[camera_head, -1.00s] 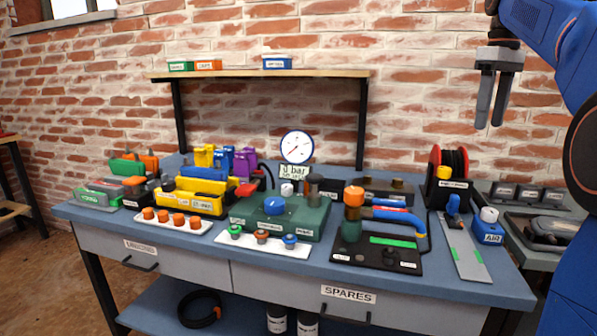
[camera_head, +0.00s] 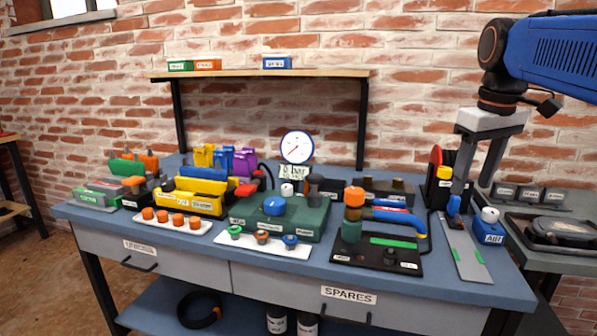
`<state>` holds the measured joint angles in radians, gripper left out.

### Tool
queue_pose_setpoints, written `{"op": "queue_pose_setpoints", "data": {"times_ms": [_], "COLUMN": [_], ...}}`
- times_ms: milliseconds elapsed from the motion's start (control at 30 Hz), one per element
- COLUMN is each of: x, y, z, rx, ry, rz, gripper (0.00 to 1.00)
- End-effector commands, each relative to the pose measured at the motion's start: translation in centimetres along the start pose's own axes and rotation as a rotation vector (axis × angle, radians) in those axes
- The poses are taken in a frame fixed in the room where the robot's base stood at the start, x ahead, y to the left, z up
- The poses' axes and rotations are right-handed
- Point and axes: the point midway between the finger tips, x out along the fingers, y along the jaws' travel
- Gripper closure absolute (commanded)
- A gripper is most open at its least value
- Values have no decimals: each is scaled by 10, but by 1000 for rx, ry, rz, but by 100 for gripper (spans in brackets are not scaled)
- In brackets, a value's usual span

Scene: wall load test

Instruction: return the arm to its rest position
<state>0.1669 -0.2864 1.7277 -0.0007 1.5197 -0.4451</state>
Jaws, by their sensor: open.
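My gripper (camera_head: 472,187) hangs pointing down at the right side of the view, below my blue arm (camera_head: 555,48). Its two grey fingers are apart, with nothing between them that I can see held. In the picture the fingertips overlap the back right of the workbench, in front of the black and red reel (camera_head: 437,165) and above the blue AIR block (camera_head: 488,228). I cannot tell how far the fingers are from these things.
The blue workbench (camera_head: 235,308) carries a green block with a blue knob (camera_head: 274,206), a black panel with hoses (camera_head: 378,252) and a grey plate (camera_head: 464,250). A shelf (camera_head: 330,73) and gauge (camera_head: 297,147) stand behind. A side table (camera_head: 580,260) is at right.

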Motion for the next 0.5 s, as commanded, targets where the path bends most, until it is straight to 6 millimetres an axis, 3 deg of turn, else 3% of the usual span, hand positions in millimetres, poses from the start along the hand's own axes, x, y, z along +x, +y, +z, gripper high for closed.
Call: {"op": "queue_pose_setpoints", "data": {"times_ms": [100, 500], "x": [27, 140], "y": [-26, -97], "z": [30, 129], "rx": [39, 186], "ry": [35, 160], "rz": [9, 18], "gripper": [49, 49]}}
